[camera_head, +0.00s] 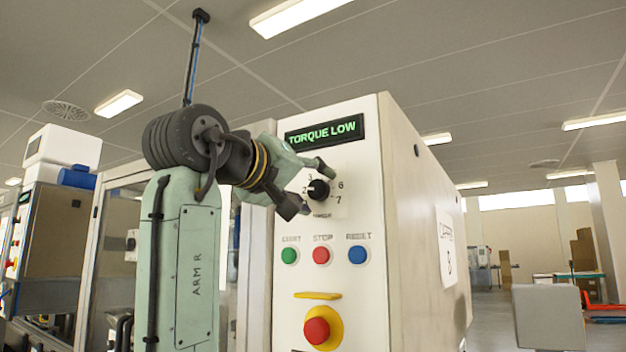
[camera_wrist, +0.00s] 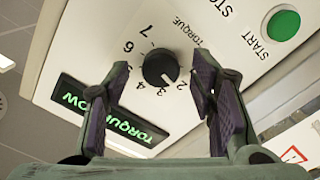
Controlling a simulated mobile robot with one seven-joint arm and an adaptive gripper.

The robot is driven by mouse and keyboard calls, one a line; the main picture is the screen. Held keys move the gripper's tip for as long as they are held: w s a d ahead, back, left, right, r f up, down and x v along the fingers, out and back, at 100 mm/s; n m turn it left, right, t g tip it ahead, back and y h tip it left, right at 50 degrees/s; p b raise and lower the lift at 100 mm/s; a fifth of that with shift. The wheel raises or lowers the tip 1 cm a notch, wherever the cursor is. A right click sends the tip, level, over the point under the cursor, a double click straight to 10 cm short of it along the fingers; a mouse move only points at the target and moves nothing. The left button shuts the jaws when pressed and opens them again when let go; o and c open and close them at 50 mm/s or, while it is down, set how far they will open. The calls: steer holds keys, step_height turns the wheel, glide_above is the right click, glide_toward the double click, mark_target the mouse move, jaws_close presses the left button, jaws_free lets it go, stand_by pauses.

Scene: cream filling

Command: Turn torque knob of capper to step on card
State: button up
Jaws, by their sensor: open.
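The capper (camera_head: 340,112) is a cream cabinet with a dark display (camera_head: 325,132) reading TORQUE LOW in green. Its black torque knob (camera_head: 318,190) sits below the display, inside a ring of printed numbers. In the wrist view the knob (camera_wrist: 160,67) has a small white mark that seems to point between 2 and 3. My gripper (camera_head: 307,187) is open at the panel, and its fingers (camera_wrist: 160,68) lie on either side of the knob with gaps visible. A white card (camera_head: 446,246) on the cabinet's side has slanted writing and a character too small to read surely.
Green START (camera_head: 289,255), red STOP (camera_head: 321,255) and blue RESET (camera_head: 357,255) buttons sit below the knob. A red emergency button (camera_head: 317,330) on yellow is lower. Another machine (camera_head: 50,235) stands at the left.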

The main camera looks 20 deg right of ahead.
steer(key=shift+w+d, duration=0.45)
steer(key=shift+d, duration=0.15)
steer(key=shift+c, duration=0.3)
steer(key=c, duration=1.1)
